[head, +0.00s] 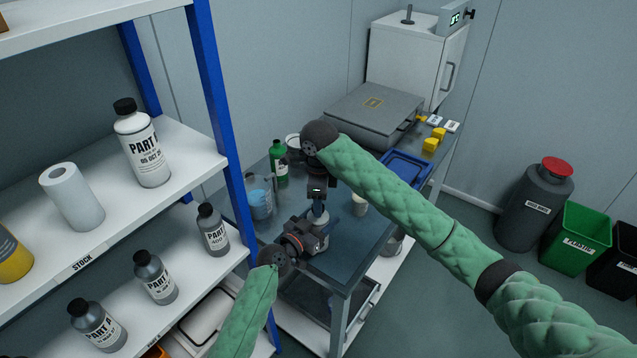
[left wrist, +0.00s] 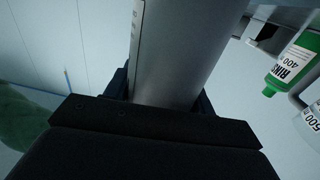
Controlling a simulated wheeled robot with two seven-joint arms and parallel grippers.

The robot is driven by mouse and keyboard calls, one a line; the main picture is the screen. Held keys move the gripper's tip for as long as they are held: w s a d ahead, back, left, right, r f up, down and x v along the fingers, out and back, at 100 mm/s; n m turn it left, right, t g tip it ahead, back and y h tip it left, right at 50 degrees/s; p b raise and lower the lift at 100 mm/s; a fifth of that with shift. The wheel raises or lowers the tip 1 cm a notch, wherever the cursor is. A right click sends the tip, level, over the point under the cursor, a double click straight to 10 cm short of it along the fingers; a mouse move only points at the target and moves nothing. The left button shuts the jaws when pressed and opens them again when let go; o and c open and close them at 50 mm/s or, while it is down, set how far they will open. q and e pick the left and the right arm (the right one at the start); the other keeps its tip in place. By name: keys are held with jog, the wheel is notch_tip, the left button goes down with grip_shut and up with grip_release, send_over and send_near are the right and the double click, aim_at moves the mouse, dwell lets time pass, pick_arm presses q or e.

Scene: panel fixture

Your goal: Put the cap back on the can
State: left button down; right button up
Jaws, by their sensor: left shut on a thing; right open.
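The grey can (head: 318,240) stands upright at the near part of the dark bench. My left gripper (head: 308,240) is shut around its body from the left; the grey metal body (left wrist: 180,50) fills the middle of the left wrist view between the dark jaws. My right gripper (head: 318,192) points down just above the can's narrow top and is open. It hides part of the can's top. I cannot make out the cap, or tell whether it is on the can or between the right fingers.
A green bottle (head: 279,163) and a clear beaker (head: 261,200) stand left of the grippers. A small pale cup (head: 359,205) is to the right. A blue tray (head: 406,168) and grey hotplate-like box (head: 372,112) lie behind. A shelf post (head: 215,100) rises close on the left.

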jog(key=n, duration=0.2)
jog(key=r+n, duration=0.1)
jog(key=n, duration=0.1)
jog(key=shift+a+n, duration=0.15)
jog(key=shift+n, duration=0.25)
jog(key=n, duration=0.3)
jog(key=r+n, duration=0.1)
jog(key=n, duration=0.2)
jog(key=shift+w+a, duration=0.1)
jog(key=n, duration=0.4)
jog(key=shift+a+r, duration=0.1)
jog(key=shift+r, duration=0.3)
jog(key=n, duration=0.3)
jog(key=r+n, duration=0.1)
jog(key=n, duration=0.5)
jog(key=r+n, duration=0.1)
jog(key=n, duration=0.8)
jog(key=shift+r, duration=0.4)
jog(key=n, duration=0.6)
jog(key=shift+r, duration=0.4)
jog(key=n, duration=0.4)
jog(key=shift+d+r+n, duration=0.25)
jog(key=shift+n, duration=0.05)
